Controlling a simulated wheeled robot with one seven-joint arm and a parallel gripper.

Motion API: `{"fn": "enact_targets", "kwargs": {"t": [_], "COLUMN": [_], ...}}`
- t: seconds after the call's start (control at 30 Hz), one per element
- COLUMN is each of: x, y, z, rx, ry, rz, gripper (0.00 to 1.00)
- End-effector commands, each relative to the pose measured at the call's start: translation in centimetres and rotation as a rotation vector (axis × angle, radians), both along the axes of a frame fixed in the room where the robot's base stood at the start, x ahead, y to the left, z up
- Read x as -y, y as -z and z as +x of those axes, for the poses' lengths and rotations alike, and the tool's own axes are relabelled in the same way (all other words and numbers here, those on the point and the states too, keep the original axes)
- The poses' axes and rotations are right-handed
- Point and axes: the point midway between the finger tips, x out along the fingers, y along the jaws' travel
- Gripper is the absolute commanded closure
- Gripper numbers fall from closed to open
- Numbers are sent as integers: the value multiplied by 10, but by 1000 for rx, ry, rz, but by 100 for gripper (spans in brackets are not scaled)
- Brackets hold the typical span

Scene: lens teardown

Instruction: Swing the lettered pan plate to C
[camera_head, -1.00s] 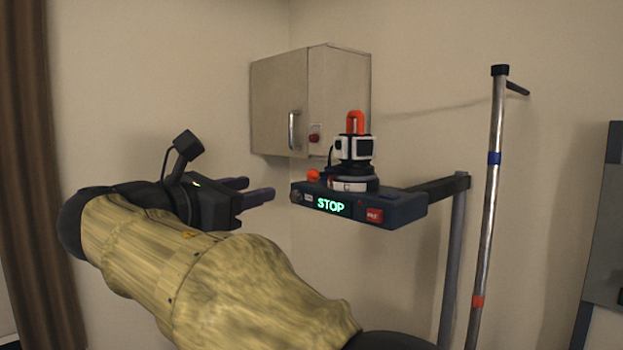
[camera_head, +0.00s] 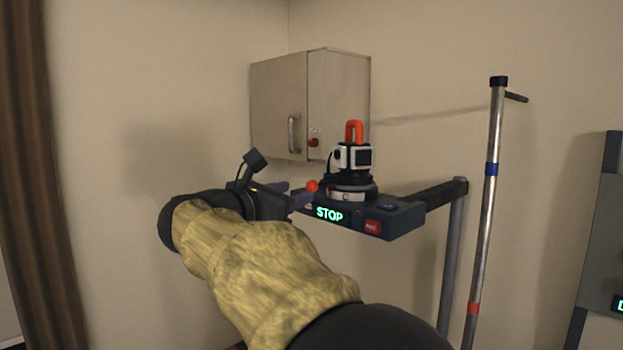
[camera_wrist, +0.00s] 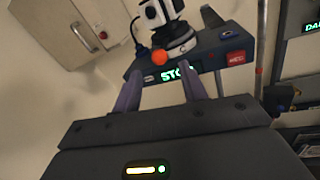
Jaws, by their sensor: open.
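The pan plate is a pale ring (camera_head: 341,194) under a white-and-black camera unit (camera_head: 352,157) with an orange handle on top. A small mark that looks like a C is on its front face. The ring also shows in the wrist view (camera_wrist: 182,49). An orange ball knob (camera_head: 312,186) sticks out at the plate's left; in the wrist view the knob (camera_wrist: 159,57) lies beyond and between my fingers. My gripper (camera_head: 297,193) is open and empty, its purple fingers just left of the knob. Contact cannot be told.
The plate sits on a dark console (camera_head: 398,218) with a green STOP display (camera_head: 329,214) and a red button (camera_head: 373,227), held by a bracket arm. A wall cabinet (camera_head: 279,105) is behind. A metal pole (camera_head: 488,190) stands to the right.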

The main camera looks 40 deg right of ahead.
Motion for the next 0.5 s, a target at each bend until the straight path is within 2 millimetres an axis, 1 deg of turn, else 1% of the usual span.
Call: {"fn": "enact_targets", "kwargs": {"t": [0.03, 0.1, 0.3, 0.4, 0.5], "x": [10, 22, 53, 63, 67], "y": [-3, -3, -3, -2, -1], "z": [2, 5, 14, 17, 18], "rx": [-3, -3, -2, -2, -1], "ry": [5, 6, 4, 3, 1], "rz": [0, 0, 1, 0, 0], "gripper": [58, 58, 58, 58, 58]}}
